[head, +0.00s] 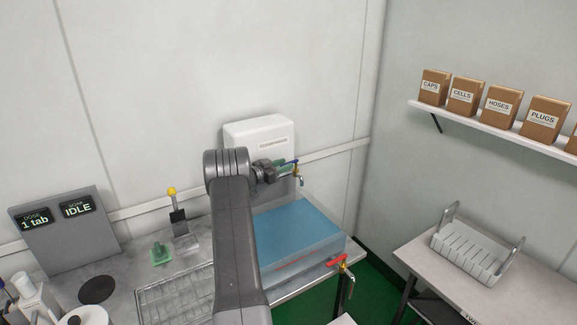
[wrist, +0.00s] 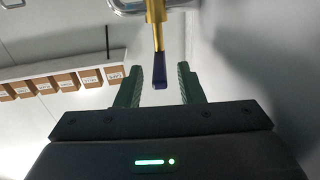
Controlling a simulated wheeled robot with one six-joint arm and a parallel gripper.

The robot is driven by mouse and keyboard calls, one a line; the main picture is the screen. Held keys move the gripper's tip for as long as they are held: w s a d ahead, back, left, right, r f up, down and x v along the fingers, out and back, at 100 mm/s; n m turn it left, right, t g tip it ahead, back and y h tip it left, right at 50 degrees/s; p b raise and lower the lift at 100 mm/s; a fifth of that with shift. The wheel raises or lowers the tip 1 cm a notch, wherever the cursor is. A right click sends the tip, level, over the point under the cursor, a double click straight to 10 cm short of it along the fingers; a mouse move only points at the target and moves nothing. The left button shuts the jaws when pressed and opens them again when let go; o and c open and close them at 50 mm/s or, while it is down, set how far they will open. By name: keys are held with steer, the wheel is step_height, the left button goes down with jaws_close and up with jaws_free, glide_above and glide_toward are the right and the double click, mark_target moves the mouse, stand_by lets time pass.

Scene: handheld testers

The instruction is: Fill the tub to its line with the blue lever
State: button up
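The blue lever (head: 291,161) is on a tap at the back wall, above the tub. In the wrist view the dark blue lever (wrist: 160,72) hangs from a brass stem, between my fingertips. My gripper (wrist: 158,80) is open, with a gap on each side of the lever. In the head view my gripper (head: 276,172) is beside the tap, partly hidden by my wrist. The clear tub (head: 340,246) stands below and looks blue inside. A red line (head: 296,264) shows low on its front; I cannot tell the exact water level. No stream shows at the spout.
A red-handled tap (head: 337,260) is at the tub's front right. A white dispenser box (head: 259,136) is on the wall behind my wrist. A grey panel (head: 62,236) reads "1 tab" and "IDLE". A yellow-knobbed lever (head: 172,191) stands left of my arm.

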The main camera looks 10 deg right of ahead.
steer(key=b+v, duration=0.2)
steer(key=v, duration=0.8)
steer(key=shift+s+a, duration=0.2)
steer(key=shift+a, duration=0.05)
